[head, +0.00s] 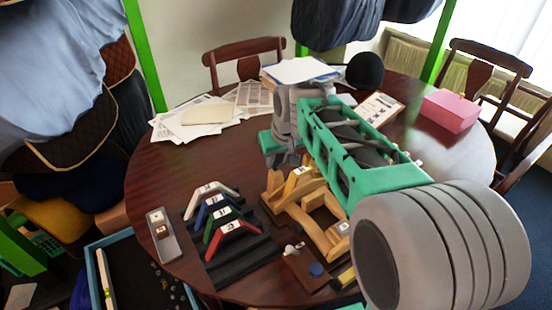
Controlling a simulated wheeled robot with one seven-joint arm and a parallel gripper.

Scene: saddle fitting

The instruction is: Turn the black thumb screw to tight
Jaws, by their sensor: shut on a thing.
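My gripper (285,158) is at the end of my grey and green arm, over the back of the wooden saddle tree (327,244). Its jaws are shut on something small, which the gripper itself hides. The black thumb screw cannot be made out in this view; the jaws are where the tree's front arch (300,184) rises. The tree is pale yellow wood and stands on a dark base on the round table (150,190). My arm covers its right side.
A black rack (245,264) with white, blue, green and red arches stands left of the tree. A grey tray (162,235) lies further left. Papers (200,115), a pink box (450,110) and chairs are behind.

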